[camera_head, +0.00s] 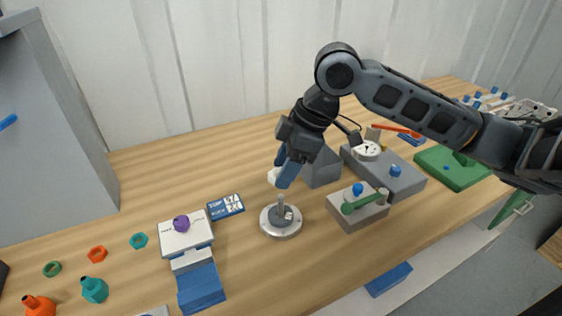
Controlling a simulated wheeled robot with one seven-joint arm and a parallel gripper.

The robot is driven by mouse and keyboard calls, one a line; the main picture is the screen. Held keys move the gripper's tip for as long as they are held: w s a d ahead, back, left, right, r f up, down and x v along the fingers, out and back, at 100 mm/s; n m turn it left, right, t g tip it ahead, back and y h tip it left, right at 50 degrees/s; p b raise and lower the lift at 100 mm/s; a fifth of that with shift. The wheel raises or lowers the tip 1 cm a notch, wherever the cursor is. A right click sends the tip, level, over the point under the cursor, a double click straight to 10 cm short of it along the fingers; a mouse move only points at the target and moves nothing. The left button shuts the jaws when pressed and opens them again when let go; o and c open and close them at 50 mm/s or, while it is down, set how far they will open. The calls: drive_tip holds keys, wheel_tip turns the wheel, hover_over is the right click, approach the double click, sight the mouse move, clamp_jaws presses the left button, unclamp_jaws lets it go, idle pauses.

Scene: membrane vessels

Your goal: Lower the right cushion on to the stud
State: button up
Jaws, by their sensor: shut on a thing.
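A round pale grey base (270,229) stands on the table near the middle, with a thin upright grey stud (281,205) rising from it. A dark piece sits around the stud's foot. My gripper (281,178) is pointed down above the stud, with blue fingers. It is shut on a small white piece (273,176), which looks like the cushion and shows at the left of the fingers. The piece is mostly hidden by the fingers. It appears above the stud's top; whether it touches or lines up with the stud, I cannot tell.
A grey wedge-shaped block (322,170) stands close behind my gripper. A grey block with a green handle (350,208) is at the right. A white and blue device with a purple knob (181,223) is at the left. Loose nuts lie far left.

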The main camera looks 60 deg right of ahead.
drive_tip(key=shift+f+b, duration=3.25)
drive_tip(key=shift+f, duration=0.85)
drive_tip(key=o, duration=1.1)
drive_tip(key=v, duration=0.7)
drive_tip(key=shift+s+r, duration=0.15)
drive_tip(key=shift+r, duration=0.25)
